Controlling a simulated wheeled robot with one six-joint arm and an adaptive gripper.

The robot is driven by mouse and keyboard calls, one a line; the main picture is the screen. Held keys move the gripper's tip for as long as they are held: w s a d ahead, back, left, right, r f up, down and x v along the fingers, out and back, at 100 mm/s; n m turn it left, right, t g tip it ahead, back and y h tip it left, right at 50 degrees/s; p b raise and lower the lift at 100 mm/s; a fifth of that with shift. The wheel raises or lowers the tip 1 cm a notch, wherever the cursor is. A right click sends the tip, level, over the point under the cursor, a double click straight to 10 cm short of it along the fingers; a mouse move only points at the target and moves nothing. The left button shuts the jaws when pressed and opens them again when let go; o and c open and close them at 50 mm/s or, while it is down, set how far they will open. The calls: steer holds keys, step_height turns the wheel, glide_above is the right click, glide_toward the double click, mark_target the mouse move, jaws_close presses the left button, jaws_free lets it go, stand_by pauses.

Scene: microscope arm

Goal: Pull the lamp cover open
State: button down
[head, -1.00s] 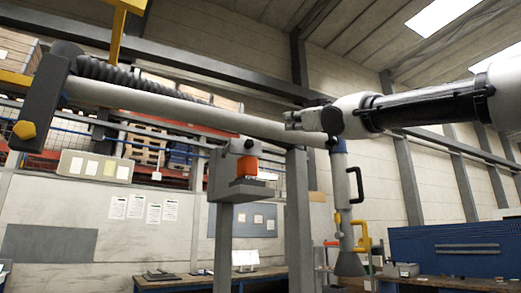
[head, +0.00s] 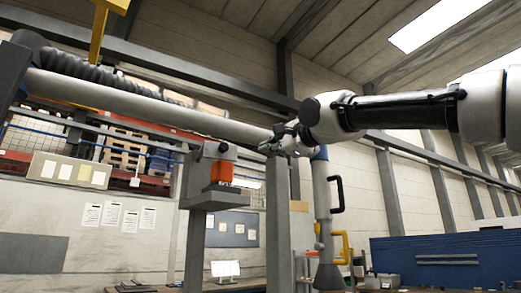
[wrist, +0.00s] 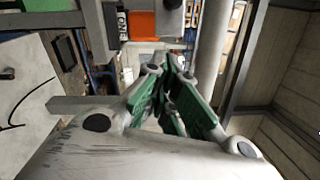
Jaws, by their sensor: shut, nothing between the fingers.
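A grey housing (head: 213,195) with an orange block (head: 221,173) set in it stands on a grey post in the head view. I cannot tell for sure which part is the lamp cover. The orange block also shows at the top of the wrist view (wrist: 142,25). My gripper (head: 268,147) is shut and empty, to the right of the orange block and a little above it in the head view. Its green-padded fingers (wrist: 174,66) point toward the area below the orange block in the wrist view. No contact with the housing is visible.
A long white tube (head: 140,104) with a black ribbed hose runs across behind my gripper. A white hanging tube (head: 321,195) with a black handle (head: 338,194) and a yellow bracket (head: 343,247) is to the right. A grey column (head: 278,215) stands between it and the housing.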

mark_target(231, 154)
steer(key=w+a, duration=0.4)
steer(key=w+a+r, duration=0.1)
steer(key=w+a, duration=0.1)
steer(key=shift+w+a, duration=0.1)
steer(key=shift+a, duration=0.25)
steer(key=shift+a+r, duration=0.25)
steer(key=shift+a, duration=0.5)
steer(key=shift+s+a, duration=0.1)
steer(key=shift+s, duration=0.2)
